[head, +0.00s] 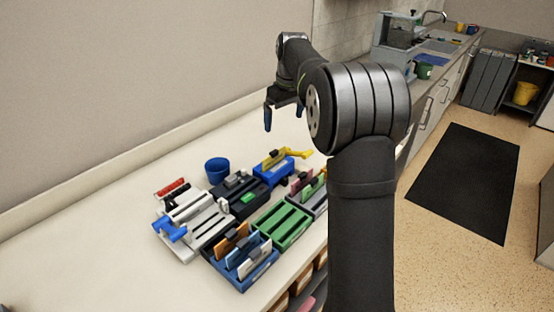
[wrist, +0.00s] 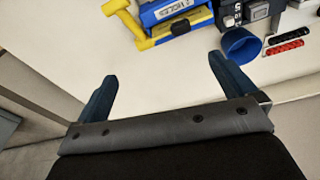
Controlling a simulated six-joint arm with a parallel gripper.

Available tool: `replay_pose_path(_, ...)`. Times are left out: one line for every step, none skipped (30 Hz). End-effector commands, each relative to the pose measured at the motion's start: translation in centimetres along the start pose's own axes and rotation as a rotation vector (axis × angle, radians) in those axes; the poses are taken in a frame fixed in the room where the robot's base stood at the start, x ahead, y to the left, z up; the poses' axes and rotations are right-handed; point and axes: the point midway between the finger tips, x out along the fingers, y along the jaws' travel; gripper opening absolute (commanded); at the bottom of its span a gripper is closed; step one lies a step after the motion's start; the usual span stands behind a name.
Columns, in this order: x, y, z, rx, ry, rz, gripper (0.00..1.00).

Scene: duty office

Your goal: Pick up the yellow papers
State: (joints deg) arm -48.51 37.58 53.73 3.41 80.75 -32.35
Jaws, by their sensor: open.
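The yellow papers (head: 270,160) appear as a thin upright yellow sheet with a dark clip, in a blue holder (head: 274,174) at the back of the group on the counter. In the wrist view the yellow papers (wrist: 165,38) show edge-on along the blue holder (wrist: 172,10), near the top and partly cut off. My gripper (head: 283,112) is above and behind the holder in the head view, apart from it. In the wrist view my gripper (wrist: 162,72) has its blue fingers wide apart with nothing between them.
A blue cup (head: 217,170) stands left of the blue holder. A yellow handled tool (head: 297,154) lies at its right. A green slotted tray (head: 282,226) and several other holders crowd the counter in front. The counter's far left is clear; a wall runs behind.

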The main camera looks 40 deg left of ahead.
Motion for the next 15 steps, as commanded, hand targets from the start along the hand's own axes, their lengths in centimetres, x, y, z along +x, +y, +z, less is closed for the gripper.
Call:
replay_pose_path(-1.2,-0.9,-0.8,-0.044,-0.029,-0.007,1.0)
replay_pose_path(-1.9,-1.3,-1.0,-0.065,-0.048,-0.011,1.0)
replay_pose_path(-2.8,-1.9,-1.2,-0.092,-0.072,-0.016,1.0)
replay_pose_path(-3.3,-2.2,-1.3,-0.109,-0.087,-0.02,1.0)
replay_pose_path(-3.8,-2.6,-1.4,-0.123,-0.101,-0.024,1.0)
replay_pose_path(-4.3,-2.9,-1.4,-0.139,-0.117,-0.028,1.0)
replay_pose_path(-4.6,-3.1,-1.5,-0.148,-0.126,-0.03,1.0)
replay_pose_path(-4.9,-3.3,-1.5,-0.155,-0.134,-0.032,1.0)
replay_pose_path(-5.0,-3.4,-1.5,-0.162,-0.141,-0.034,1.0)
replay_pose_path(-5.0,-3.5,-1.5,-0.165,-0.145,-0.035,1.0)
replay_pose_path(-4.8,-3.6,-1.4,-0.167,-0.148,-0.036,1.0)
replay_pose_path(-4.4,-3.6,-1.3,-0.168,-0.15,-0.037,1.0)
replay_pose_path(-4.0,-3.6,-1.3,-0.168,-0.151,-0.037,1.0)
replay_pose_path(-3.4,-3.6,-1.1,-0.167,-0.151,-0.038,1.0)
replay_pose_path(-2.6,-3.7,-1.0,-0.167,-0.151,-0.038,1.0)
